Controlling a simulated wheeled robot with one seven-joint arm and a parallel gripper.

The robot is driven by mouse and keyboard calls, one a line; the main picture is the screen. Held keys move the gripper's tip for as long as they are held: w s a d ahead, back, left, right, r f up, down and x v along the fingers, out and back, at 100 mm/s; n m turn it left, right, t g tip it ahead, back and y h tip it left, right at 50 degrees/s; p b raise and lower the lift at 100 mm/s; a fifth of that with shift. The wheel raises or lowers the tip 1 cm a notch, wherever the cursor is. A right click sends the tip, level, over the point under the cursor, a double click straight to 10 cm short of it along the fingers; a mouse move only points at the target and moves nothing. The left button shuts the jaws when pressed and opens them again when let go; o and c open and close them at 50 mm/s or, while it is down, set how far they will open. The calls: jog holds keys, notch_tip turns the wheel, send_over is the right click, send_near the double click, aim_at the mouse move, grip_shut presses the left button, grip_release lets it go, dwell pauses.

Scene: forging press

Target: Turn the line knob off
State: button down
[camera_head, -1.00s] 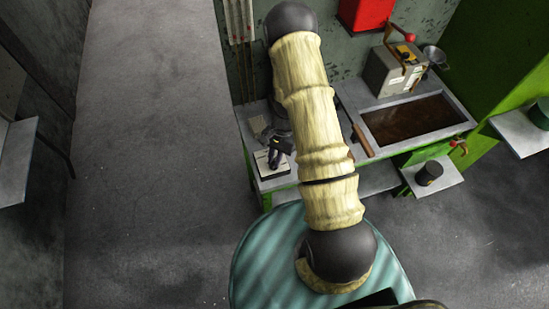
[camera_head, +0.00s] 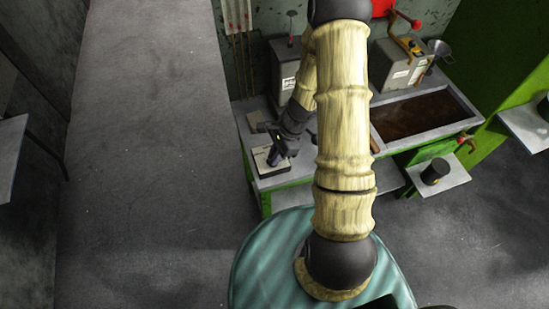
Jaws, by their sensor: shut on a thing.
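My gripper (camera_head: 275,158) is a small dark shape at the left end of the bench, reaching down onto a low pale box (camera_head: 262,165) with a light top. Its fingers are shut on what appears to be the line knob at the top of this box. The knob is too small and too covered by the fingers for me to see its shape or which way it points. My padded tan arm rises in the middle of the view and bends back down to the gripper.
The green-edged bench holds a dark-filled tray (camera_head: 469,110) at the right. A grey box with a red-knobbed lever (camera_head: 402,66) stands behind it, and another grey box (camera_head: 286,70) is partly behind my arm. A black cup (camera_head: 435,172) sits on a low shelf. Open floor lies left.

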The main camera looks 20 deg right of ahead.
jog(key=shift+m+b, duration=0.4)
jog(key=shift+m, duration=0.1)
jog(key=c, duration=1.4)
grip_release()
jog(key=shift+c, duration=0.2)
jog(key=shift+r, duration=0.1)
jog(key=v, duration=1.7)
jog(key=shift+s+d, duration=0.15)
jog(key=shift+s, duration=0.2)
jog(key=shift+r, duration=0.1)
